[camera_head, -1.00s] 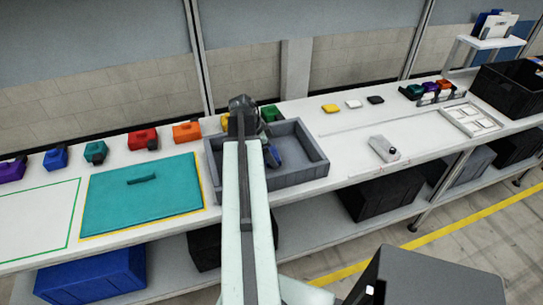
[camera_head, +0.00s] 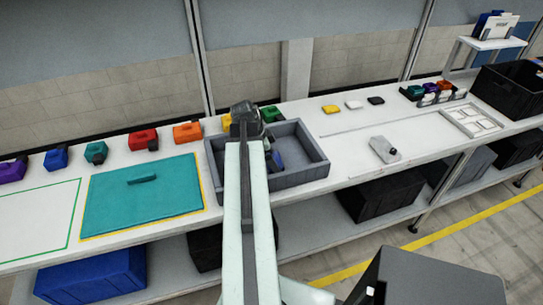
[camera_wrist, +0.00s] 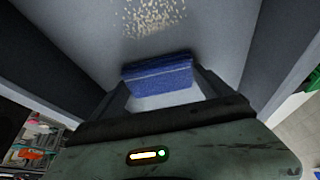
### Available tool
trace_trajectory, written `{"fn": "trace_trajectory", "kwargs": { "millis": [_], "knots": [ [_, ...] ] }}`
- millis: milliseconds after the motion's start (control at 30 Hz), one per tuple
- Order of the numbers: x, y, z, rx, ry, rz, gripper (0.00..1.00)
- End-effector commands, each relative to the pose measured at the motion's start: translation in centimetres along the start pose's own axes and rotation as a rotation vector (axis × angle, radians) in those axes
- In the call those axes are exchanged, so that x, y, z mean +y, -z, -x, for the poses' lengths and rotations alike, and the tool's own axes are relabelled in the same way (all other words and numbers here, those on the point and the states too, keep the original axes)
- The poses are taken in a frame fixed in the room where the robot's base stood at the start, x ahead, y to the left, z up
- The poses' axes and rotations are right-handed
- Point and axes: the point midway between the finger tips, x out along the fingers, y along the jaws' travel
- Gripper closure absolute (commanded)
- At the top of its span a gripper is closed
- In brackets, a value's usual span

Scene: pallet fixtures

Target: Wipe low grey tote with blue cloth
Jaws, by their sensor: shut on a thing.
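The low grey tote (camera_head: 303,174) stands on the white bench, right of the teal mat. My gripper (camera_wrist: 158,84) is shut on the folded blue cloth (camera_wrist: 160,76) inside the tote, close over its floor. I cannot tell whether the cloth touches the floor. In the wrist view a patch of pale yellowish specks (camera_wrist: 148,17) lies on the tote floor beyond the cloth. In the head view my arm hides the middle of the tote, and only a piece of the blue cloth (camera_head: 278,159) shows beside it.
The teal mat (camera_head: 110,208) lies left of the tote. Several coloured blocks, such as an orange one (camera_head: 187,132), line the bench's back edge. A grey device (camera_head: 384,149) lies to the right, with a white divided tray (camera_head: 474,120) and black bin (camera_head: 510,90) beyond. Bench between is clear.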

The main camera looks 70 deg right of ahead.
Motion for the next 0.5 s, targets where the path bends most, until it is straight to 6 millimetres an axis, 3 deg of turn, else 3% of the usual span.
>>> {"fn": "trace_trajectory", "kwargs": {
  "millis": [300, 500],
  "knots": [
    [0.2, -2.2, 0.5, -0.001, 0.000, 0.001, 0.42],
    [-0.1, -2.3, 0.6, -0.003, 0.000, 0.001, 0.42]
  ]
}}
